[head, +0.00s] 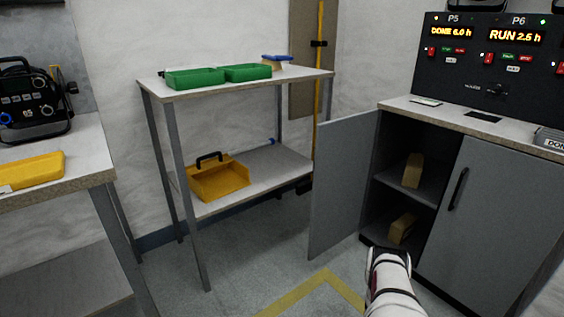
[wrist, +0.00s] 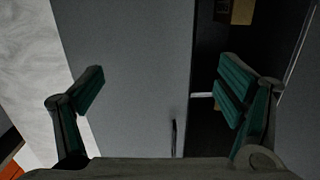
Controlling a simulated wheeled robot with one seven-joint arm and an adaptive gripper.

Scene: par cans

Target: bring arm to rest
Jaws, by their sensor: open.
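My gripper shows in the wrist view (wrist: 162,92), with its two green-padded fingers spread wide and nothing between them. It faces the grey cabinet door (wrist: 125,60) and the dark cabinet opening beside it. In the head view my white arm rises from the bottom edge, in front of the cabinet; the gripper's fingers cannot be made out there. The left cabinet door (head: 342,180) stands open. The right door (head: 500,215) is shut.
Wooden blocks sit on the cabinet's upper shelf (head: 413,170) and at its bottom (head: 402,227). A table (head: 300,78) with green trays (head: 195,79) and a yellow bin (head: 218,180) stands left. Floor with yellow tape (head: 300,292) is clear between them.

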